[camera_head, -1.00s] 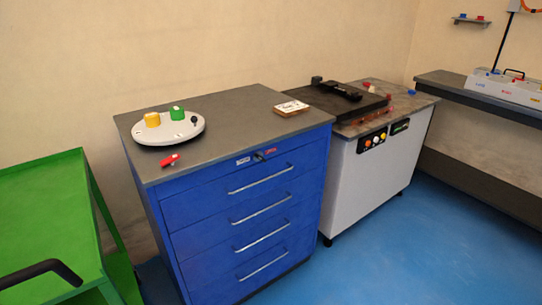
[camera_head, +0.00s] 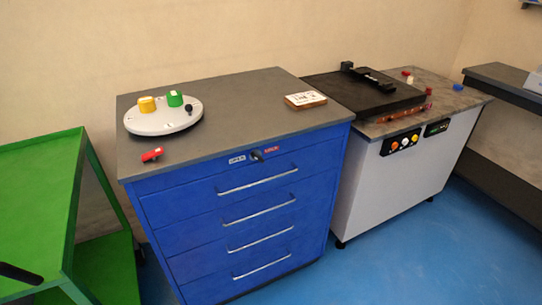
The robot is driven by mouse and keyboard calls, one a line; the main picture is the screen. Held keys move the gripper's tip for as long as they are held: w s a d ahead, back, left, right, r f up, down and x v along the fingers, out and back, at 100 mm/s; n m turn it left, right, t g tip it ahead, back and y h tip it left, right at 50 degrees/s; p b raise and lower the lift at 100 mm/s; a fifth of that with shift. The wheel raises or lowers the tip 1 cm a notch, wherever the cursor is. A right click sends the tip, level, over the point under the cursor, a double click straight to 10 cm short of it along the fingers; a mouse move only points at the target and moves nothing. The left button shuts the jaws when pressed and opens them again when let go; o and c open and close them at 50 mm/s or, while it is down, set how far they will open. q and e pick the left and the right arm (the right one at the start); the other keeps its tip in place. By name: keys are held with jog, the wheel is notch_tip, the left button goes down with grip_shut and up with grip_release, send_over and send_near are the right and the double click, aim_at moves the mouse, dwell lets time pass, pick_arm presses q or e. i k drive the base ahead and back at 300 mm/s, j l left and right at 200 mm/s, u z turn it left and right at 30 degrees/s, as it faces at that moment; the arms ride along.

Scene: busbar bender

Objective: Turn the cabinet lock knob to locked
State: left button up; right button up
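The blue drawer cabinet (camera_head: 240,200) stands in the middle of the view with a grey top. Its small black lock knob (camera_head: 257,156) sits on the front strip above the top drawer handle. A white label (camera_head: 237,160) is left of the knob and a red label (camera_head: 271,150) is right of it. The knob looks slanted, but it is too small to tell exactly which label it points at. All the drawers look shut.
On the cabinet top are a round white plate (camera_head: 163,118) with yellow and green pieces, a red object (camera_head: 152,155) and a small sign block (camera_head: 306,100). A green cart (camera_head: 40,190) stands left, a white machine (camera_head: 410,170) right. Blue floor in front is clear.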

aim_at(256, 154)
jog(key=i+l, duration=0.2)
jog(key=l, duration=0.15)
jog(key=i+l+u, duration=0.1)
jog(key=l, duration=0.3)
jog(key=i+l, duration=0.25)
jog(key=i+l+u, duration=0.1)
jog(key=l, duration=0.4)
